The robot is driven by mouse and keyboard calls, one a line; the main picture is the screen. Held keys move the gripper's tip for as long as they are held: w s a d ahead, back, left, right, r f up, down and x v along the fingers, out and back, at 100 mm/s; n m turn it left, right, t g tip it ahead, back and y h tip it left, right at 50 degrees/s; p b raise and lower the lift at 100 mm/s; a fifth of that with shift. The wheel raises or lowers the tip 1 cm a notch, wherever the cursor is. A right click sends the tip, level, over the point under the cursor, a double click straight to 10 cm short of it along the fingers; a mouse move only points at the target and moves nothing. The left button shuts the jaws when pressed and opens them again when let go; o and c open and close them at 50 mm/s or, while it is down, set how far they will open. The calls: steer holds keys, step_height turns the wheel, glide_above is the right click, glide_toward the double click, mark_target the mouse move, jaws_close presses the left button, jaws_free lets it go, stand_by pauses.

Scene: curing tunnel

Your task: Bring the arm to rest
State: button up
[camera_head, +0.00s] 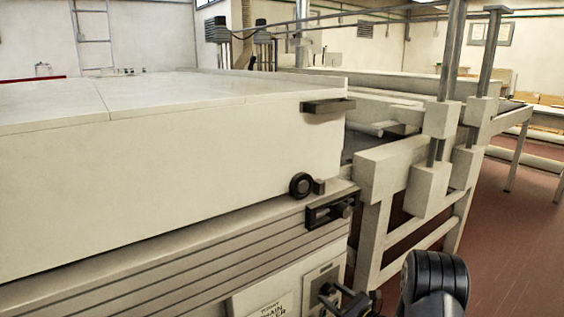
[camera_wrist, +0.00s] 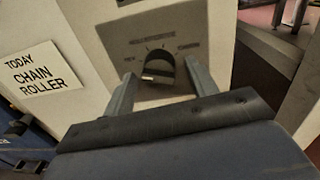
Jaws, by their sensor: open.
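My gripper (camera_wrist: 159,68) is open in the wrist view, with one finger on each side of a dark rotary knob (camera_wrist: 158,70) on a grey panel (camera_wrist: 118,42). The knob sits between the fingertips, and nothing is clamped. I cannot tell whether either finger touches the knob or panel. A dark link of my arm (camera_head: 435,285) shows at the bottom of the head view. The panel (camera_head: 313,280) also shows there, low on the machine's side, with dark parts in front of it.
A white sign (camera_wrist: 40,78) reading "TODAY CHAIN ROLLER" is left of the panel. The long pale tunnel housing (camera_head: 190,170) fills the left, with a dark handle (camera_head: 328,106) and a round black knob (camera_head: 300,185). A pale frame (camera_head: 385,172) stands to its right. Red floor (camera_head: 520,240) is open at right.

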steer(key=m+p, duration=0.2)
steer(key=shift+r+m+p, duration=0.2)
steer(key=shift+m+p, duration=0.1)
steer(key=p+v, duration=0.1)
steer(key=v, duration=1)
steer(key=shift+s+a+r+n+g+y+b, duration=0.1)
steer(key=shift+s+a+n+g+y+b, duration=0.2)
steer(key=shift+s+a+n+g+y, duration=0.35)
steer(key=shift+s+a+r+n+g+y+b, duration=0.1)
steer(key=shift+s+a+n+g+y+b, duration=0.3)
steer(key=shift+s+a, duration=0.5)
steer(key=shift+w+a, duration=0.1)
steer(key=shift+a, duration=0.05)
